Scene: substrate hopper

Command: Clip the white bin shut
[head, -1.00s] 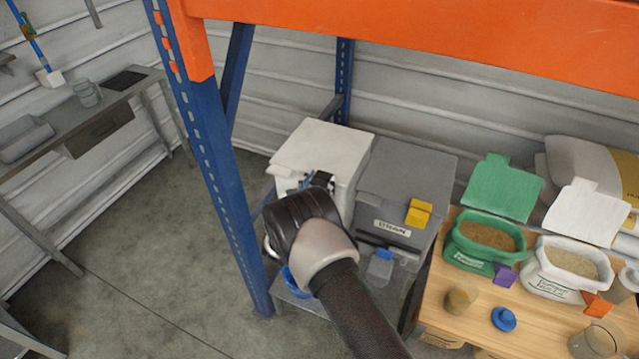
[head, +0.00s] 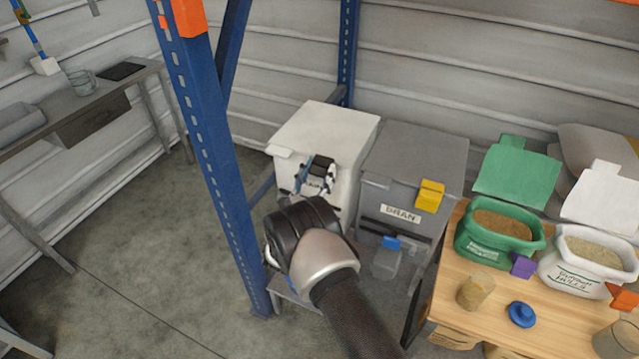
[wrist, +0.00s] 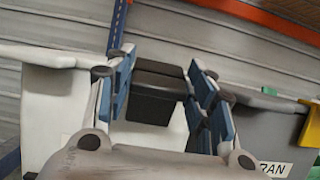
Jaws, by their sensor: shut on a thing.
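The white bin (head: 293,168) stands at the left of the pair of bins, its pale lid (head: 330,127) lying down on top. Its front and lip also fill the left of the wrist view (wrist: 60,105). My gripper (head: 318,177) is at the front right of the white bin, near the lid's front edge. Its blue-padded fingers (wrist: 160,108) are shut on a black clip (wrist: 155,92). The clip also shows in the head view (head: 323,165). I cannot tell whether the clip touches the lid or rim. The gripper hides part of the bin's label.
The grey bin (head: 415,160), with a yellow clip (head: 429,195) on its lid edge, stands close on the right. A blue rack post (head: 215,150) is at the left. A wooden table with green (head: 500,235) and white (head: 590,265) bags is at the right.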

